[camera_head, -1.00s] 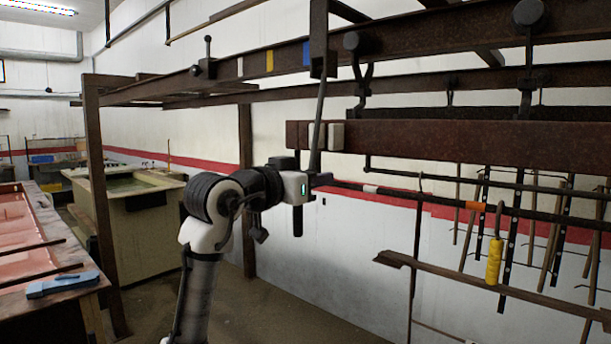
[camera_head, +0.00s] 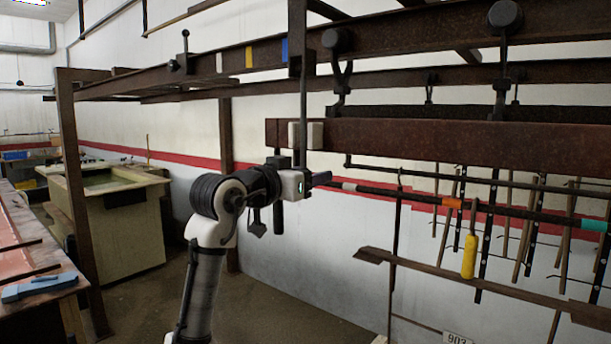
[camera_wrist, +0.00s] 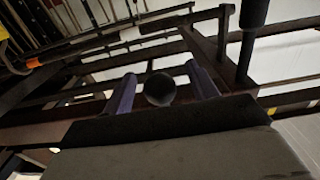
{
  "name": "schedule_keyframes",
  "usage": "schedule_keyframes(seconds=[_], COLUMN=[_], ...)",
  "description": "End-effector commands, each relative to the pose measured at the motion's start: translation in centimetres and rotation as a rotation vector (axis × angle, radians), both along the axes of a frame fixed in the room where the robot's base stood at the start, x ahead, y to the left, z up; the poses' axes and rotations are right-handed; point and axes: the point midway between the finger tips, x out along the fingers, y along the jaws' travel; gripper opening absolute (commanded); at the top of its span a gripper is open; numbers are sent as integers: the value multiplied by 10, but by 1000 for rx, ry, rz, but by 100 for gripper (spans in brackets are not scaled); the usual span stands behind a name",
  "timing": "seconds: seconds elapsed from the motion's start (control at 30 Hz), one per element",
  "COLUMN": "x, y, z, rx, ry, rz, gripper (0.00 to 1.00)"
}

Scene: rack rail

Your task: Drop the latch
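My gripper (camera_head: 320,180) is at the middle of the head view, below the rusty rail and pointing right. A thin dark rod (camera_head: 303,110) hangs from an upright bracket (camera_head: 297,45) on the rail, its lower end by my gripper. In the wrist view my fingers (camera_wrist: 162,88) are apart, with a dark round knob (camera_wrist: 160,90) between or beyond them. Gaps show on both sides of it. I cannot tell whether the knob belongs to the rod or which part is the latch. A ball-topped lever (camera_head: 185,45) stands upright farther left on the rail.
A heavy rusty beam (camera_head: 430,143) lies just above and right of my gripper. A dark banded pole (camera_head: 410,194) and a yellow-handled hook (camera_head: 469,256) are at right. A tank (camera_head: 110,220) and a bench with a blue tool (camera_head: 40,287) are at left.

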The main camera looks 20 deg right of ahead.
Motion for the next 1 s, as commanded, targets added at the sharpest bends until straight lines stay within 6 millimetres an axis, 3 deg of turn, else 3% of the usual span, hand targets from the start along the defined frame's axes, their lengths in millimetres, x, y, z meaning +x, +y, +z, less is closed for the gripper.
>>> schedule_keyframes(seconds=[0.27, 0.73, 1.0], x=[-2, -34, -42], y=[3, 47, 57], z=[0, 0, 0], rx=[-1, -2, -1], ry=[-1, -1, -1], rz=[0, 2, -1], gripper=[58, 58, 58])
